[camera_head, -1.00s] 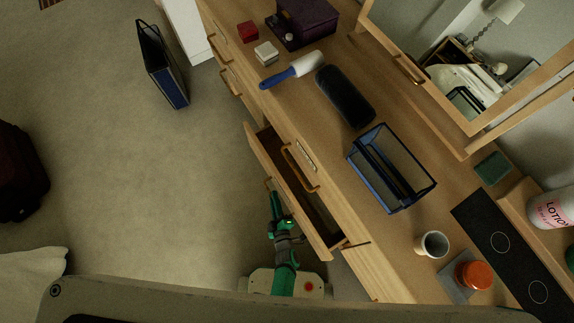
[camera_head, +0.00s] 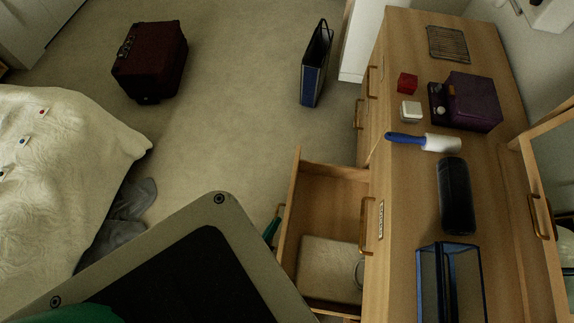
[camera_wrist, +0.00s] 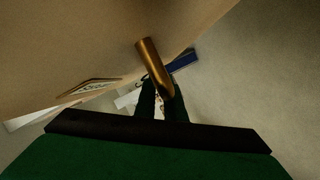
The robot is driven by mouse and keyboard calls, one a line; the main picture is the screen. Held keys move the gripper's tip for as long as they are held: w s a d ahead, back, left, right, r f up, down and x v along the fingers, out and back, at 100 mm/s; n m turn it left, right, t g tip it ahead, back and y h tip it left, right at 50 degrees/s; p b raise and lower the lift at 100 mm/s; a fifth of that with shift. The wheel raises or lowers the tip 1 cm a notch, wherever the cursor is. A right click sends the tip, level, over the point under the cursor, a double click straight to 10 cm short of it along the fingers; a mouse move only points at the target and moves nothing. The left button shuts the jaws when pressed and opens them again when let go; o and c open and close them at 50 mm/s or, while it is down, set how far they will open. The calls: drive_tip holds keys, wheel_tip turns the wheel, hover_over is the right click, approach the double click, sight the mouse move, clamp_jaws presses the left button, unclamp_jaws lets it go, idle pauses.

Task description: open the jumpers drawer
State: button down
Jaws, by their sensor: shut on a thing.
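A wooden drawer (camera_head: 290,205) of the dresser stands pulled well out in the head view. A beige folded cloth (camera_head: 335,268) lies inside it. I cannot read the drawer's label. In the wrist view, the drawer front (camera_wrist: 85,45) carries a bronze bar handle (camera_wrist: 153,62) and a label plate (camera_wrist: 88,87) seen edge-on. My gripper (camera_wrist: 161,88) is shut on that handle, with its dark green fingers on either side of it. In the head view, a bit of green of my arm shows beside the drawer front; my fingers are hidden there.
The dresser top (camera_head: 410,190) holds a blue-framed basket (camera_head: 450,285), a dark case (camera_head: 456,195), a lint roller (camera_head: 425,142) and a purple box (camera_head: 470,102). A blue folder (camera_head: 317,65) and a dark red suitcase (camera_head: 150,62) stand on the floor. Open carpet lies left of the drawer.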

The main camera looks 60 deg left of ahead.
drive_tip(key=shift+s+a, duration=0.1)
drive_tip(key=shift+s, duration=0.1)
drive_tip(key=c, duration=1.8)
unclamp_jaws()
drive_tip(key=shift+c, duration=0.2)
drive_tip(key=v, duration=1)
drive_tip(key=shift+s+d, duration=0.2)
drive_tip(key=shift+s, duration=0.15)
drive_tip(key=shift+w, duration=0.1)
